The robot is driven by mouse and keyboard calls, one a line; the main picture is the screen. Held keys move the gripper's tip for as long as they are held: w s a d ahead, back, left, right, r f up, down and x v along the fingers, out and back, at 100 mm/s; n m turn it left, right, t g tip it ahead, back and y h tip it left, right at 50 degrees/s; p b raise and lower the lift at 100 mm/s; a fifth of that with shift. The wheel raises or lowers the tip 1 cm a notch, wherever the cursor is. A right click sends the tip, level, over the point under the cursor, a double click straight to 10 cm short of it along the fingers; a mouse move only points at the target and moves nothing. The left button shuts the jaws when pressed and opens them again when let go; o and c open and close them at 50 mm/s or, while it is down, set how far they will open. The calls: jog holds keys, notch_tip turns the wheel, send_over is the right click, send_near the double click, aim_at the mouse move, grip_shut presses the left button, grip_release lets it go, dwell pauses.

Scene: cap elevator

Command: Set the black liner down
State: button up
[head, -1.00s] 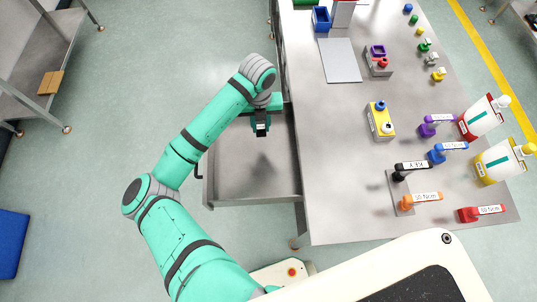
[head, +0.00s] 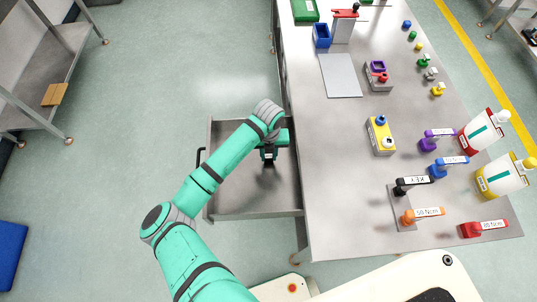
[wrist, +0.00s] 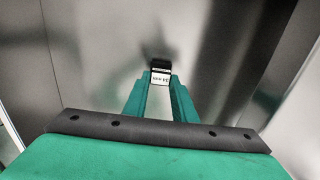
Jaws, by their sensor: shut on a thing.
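The black liner (wrist: 160,65) is a small black piece with a white label, held between the tips of my green fingers in the wrist view. My gripper (wrist: 161,82) is shut on it. In the head view my gripper (head: 268,157) is over the open metal drawer (head: 235,200), in its right half near the table side, pointing down. The liner is a small dark spot there, mostly hidden by the gripper. The bare drawer floor shows around the liner. I cannot tell whether the liner touches the floor.
The drawer looks otherwise empty, with walls around it. A shelf (head: 50,60) stands at the left.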

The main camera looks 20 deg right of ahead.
aim_at(269, 157)
jog(key=shift+w+f, duration=0.1)
jog(key=shift+f, duration=0.1)
jog(key=o, duration=1)
notch_tip(269, 157, up, 12)
jog(key=shift+r, duration=0.15)
dwell(0.4)
